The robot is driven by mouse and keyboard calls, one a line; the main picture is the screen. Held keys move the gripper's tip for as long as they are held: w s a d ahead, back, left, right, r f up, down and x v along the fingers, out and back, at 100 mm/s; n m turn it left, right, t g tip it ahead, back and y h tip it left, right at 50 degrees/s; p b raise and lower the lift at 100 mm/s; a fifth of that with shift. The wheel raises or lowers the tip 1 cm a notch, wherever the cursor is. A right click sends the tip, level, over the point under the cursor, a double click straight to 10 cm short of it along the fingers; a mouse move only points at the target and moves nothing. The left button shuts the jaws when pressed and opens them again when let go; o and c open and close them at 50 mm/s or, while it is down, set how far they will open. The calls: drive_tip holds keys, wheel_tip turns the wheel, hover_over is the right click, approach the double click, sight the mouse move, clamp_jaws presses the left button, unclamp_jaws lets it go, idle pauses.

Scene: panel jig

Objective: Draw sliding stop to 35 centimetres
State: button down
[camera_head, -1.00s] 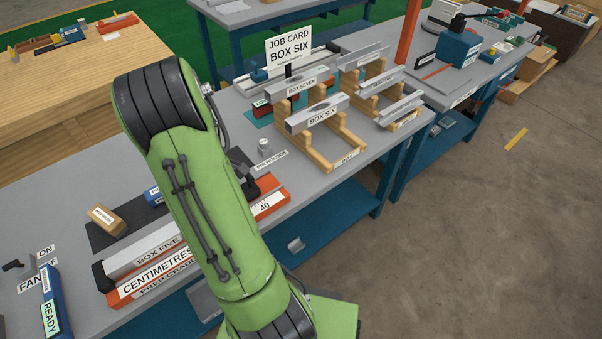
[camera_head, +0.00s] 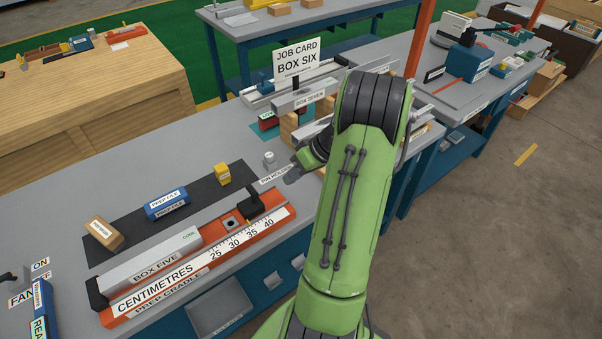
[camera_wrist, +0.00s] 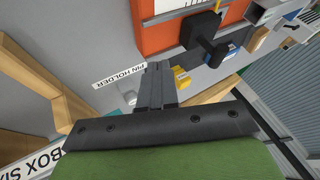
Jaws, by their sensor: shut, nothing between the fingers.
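The orange prep cradle (camera_head: 190,270) lies on the grey bench, with a centimetre scale (camera_head: 242,236) along its front. The black sliding stop (camera_head: 255,204) sits on the cradle's right part, near the 40 mark; its exact reading is unclear. A grey bar labelled box five (camera_head: 150,262) lies in the cradle, left of the stop, with a gap between. My gripper (camera_head: 292,176) is shut and empty, right of the stop and apart from it. In the wrist view, my fingers (camera_wrist: 158,84) point towards the stop (camera_wrist: 200,30) and its black knob (camera_wrist: 217,53).
A pin holder label (camera_head: 276,174) and small metal cylinder (camera_head: 269,160) are close to my gripper. Yellow (camera_head: 222,174) and blue (camera_head: 166,204) blocks lie behind the cradle. Wooden racks (camera_head: 290,127) stand to the right, partly hidden by my arm.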

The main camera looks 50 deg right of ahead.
sight(250, 201)
drive_tip(key=b+x, duration=0.1)
drive_tip(key=x, duration=0.3)
drive_tip(key=shift+f, duration=0.15)
drive_tip(key=a, duration=0.1)
drive_tip(key=w+a, duration=0.1)
drive_tip(key=a, duration=0.1)
drive_tip(key=shift+w+a+f, duration=0.1)
drive_tip(key=shift+a+f, duration=0.05)
drive_tip(key=shift+a, duration=0.35)
drive_tip(key=shift+w+a+b, duration=0.1)
drive_tip(key=shift+b, duration=0.2)
drive_tip(key=shift+w+a, duration=0.1)
drive_tip(key=shift+a, duration=0.4)
